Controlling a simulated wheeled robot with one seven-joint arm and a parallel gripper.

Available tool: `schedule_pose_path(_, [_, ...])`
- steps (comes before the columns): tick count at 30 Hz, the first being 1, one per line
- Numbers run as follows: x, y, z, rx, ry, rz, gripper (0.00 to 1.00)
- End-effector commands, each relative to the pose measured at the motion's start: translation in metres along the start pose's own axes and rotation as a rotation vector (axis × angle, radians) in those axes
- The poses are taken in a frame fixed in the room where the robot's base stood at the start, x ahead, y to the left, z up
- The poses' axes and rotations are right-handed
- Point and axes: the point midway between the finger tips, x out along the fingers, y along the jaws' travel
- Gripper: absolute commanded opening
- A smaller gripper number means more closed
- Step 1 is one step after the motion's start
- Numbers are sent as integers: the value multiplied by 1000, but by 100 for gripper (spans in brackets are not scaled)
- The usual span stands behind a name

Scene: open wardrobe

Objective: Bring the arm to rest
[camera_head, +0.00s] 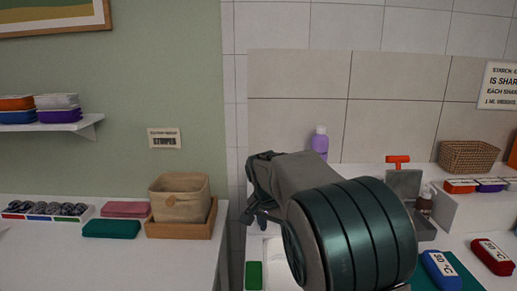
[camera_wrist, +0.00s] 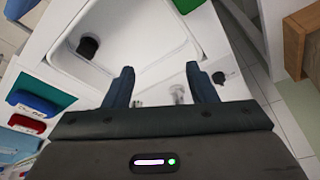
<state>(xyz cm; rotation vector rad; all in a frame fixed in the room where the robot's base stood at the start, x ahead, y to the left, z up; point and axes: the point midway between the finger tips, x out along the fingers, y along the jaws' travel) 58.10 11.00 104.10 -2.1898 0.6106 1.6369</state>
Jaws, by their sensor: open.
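In the head view my arm rises from the bottom right of centre, and its large teal-banded link hides much of the counter behind it. My gripper in the wrist view (camera_wrist: 163,80) is open, with two dark fingers apart and nothing between them. It hangs above a white basin (camera_wrist: 150,25) holding a dark round thing near its left side. In the head view the fingers are mostly hidden behind my arm.
A tan basket (camera_head: 180,197) in a wooden tray stands on the left counter. A purple bottle (camera_head: 320,142) stands behind my arm. Blue (camera_head: 440,270) and red (camera_head: 492,257) bundles lie at the right. A gap with tiled floor (camera_wrist: 275,110) separates the counters.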

Motion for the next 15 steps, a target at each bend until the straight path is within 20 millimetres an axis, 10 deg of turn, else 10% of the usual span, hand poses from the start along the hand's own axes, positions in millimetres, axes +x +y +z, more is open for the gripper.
schedule_pose_path(15, [-41, 159, 85, -270, -82, -129, 52])
